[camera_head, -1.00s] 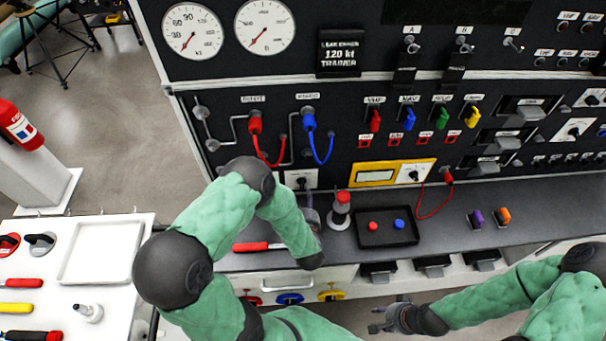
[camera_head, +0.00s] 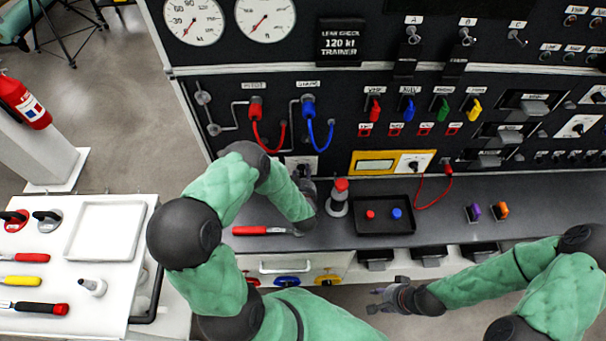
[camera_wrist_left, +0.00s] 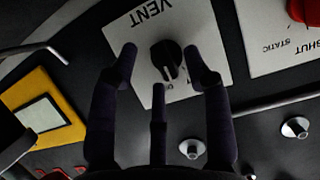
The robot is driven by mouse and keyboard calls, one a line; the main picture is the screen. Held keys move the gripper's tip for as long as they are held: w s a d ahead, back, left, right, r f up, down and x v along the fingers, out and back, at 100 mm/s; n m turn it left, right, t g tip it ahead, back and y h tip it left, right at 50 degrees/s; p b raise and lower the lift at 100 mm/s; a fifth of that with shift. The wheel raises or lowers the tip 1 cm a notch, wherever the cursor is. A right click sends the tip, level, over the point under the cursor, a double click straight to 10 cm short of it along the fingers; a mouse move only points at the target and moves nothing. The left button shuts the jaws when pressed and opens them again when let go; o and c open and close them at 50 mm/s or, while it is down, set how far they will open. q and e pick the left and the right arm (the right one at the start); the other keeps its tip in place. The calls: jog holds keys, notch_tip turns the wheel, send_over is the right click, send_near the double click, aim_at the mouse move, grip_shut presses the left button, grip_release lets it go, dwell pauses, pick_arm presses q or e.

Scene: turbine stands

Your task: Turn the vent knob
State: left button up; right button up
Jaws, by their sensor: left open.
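The vent knob (camera_wrist_left: 167,57) is a black round knob with a raised grip bar on a white plate (camera_wrist_left: 126,33) marked VENT in the left wrist view. In the head view the white plate (camera_head: 301,163) shows low on the panel, and my left gripper (camera_head: 304,172) is in front of it and partly hides it. My left gripper (camera_wrist_left: 163,66) is open and empty of any held thing, with its fingertips to either side of the knob in the picture. Whether they touch it I cannot tell. My right gripper (camera_head: 378,299) is away from the panel, below the bench edge.
Beside the left gripper, a grey stand with a red top (camera_head: 338,198) and a black tray (camera_head: 384,222) stand on the bench. A red-handled tool (camera_head: 260,230) lies under the left arm. Red (camera_head: 267,133) and blue (camera_head: 318,132) hoses hang above the vent plate.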

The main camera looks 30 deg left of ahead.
pick_arm(q)
jog(key=shift+w+a+f, duration=0.25)
jog(key=shift+w+a, duration=0.05)
jog(key=shift+w, duration=0.2)
grip_shut()
jog(key=n+t+h+b, duration=0.1)
jog(key=n+b, duration=0.1)
jog(key=b, duration=0.1)
jog(key=shift+a+n+h, duration=0.15)
jog(key=shift+n+h, duration=0.15)
jog(key=shift+n, duration=0.1)
jog(key=shift+s+n+t+h+b, duration=0.1)
jog(key=shift+n+t+h+b, duration=0.2)
jog(key=shift+n+t+b, duration=0.4)
jog(key=shift+r, duration=0.1)
